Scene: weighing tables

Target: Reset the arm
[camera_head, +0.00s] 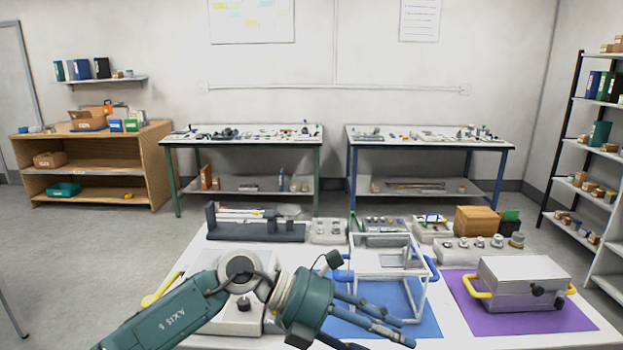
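My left arm (180,318) comes in from the lower left and reaches over the front of the near table. My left gripper (388,338) points to the lower right, in front of the white open-frame box with blue handles (428,300). Its fingers look spread, with a gap between them, and I see nothing held. The lower finger is partly cut off by the bottom edge. My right arm and gripper are not in view.
The box stands on a blue mat (425,325). A grey box with yellow handles (525,285) is on a purple mat (570,320) to the right. A white device (235,322) is partly behind my arm. Weights and a wooden box (475,221) line the back.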

